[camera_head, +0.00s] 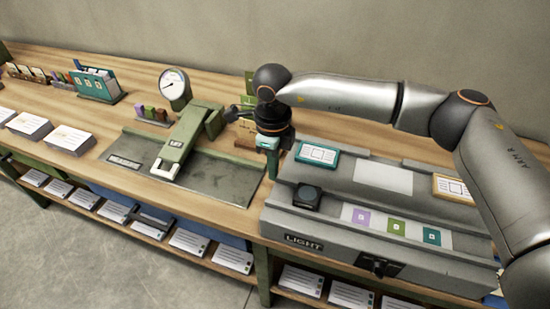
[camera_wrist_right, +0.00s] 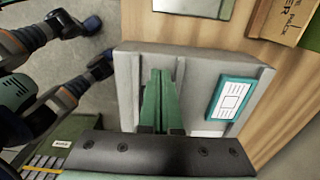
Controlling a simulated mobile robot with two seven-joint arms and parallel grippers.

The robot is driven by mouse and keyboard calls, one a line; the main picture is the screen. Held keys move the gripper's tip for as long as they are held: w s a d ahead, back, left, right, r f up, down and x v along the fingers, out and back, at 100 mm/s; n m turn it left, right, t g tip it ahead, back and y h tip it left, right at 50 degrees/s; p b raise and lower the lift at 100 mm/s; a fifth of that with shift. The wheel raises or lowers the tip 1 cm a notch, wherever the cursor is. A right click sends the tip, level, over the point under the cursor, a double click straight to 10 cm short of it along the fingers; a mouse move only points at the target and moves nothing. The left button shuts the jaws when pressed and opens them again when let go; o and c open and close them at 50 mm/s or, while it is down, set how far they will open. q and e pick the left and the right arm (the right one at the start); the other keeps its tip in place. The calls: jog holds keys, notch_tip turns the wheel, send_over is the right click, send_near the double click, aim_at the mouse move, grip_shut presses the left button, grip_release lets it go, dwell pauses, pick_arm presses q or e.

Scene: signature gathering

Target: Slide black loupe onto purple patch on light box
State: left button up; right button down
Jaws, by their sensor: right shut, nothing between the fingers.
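The black loupe (camera_head: 307,197) is a small dark block at the left end of the light box's lower front strip. The purple patch (camera_head: 361,217) lies to its right on that strip, with a clear gap between them. The light box (camera_head: 340,248) is grey and stepped, with a LIGHT label on its front; it also shows in the wrist view (camera_wrist_right: 128,85). My right gripper (camera_head: 272,168) points down at the light box's left end, left of the loupe and apart from it. Its green fingers (camera_wrist_right: 160,92) are shut and empty. The loupe cannot be made out in the wrist view. My left gripper is not in view.
A green patch (camera_head: 397,226) and a teal patch (camera_head: 432,236) sit right of the purple one. A teal-framed card (camera_head: 318,156) and an orange-framed card (camera_head: 453,188) lie on the upper level. A green stamping press (camera_head: 178,142) stands left on a dark mat (camera_head: 222,180).

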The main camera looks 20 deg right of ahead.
aim_at(289, 197)
notch_tip(289, 197, down, 5)
jog(key=shift+s+d+f+p, duration=0.1)
jog(key=shift+p, duration=0.35)
jog(key=shift+s+d+p, duration=0.25)
jog(key=shift+s+d, duration=0.05)
jog(key=shift+d, duration=0.2)
jog(key=shift+s+d+p, duration=0.25)
jog(key=shift+s+d, duration=0.05)
jog(key=shift+d, duration=0.2)
jog(key=shift+s+d, duration=0.4)
jog(key=shift+d, duration=0.1)
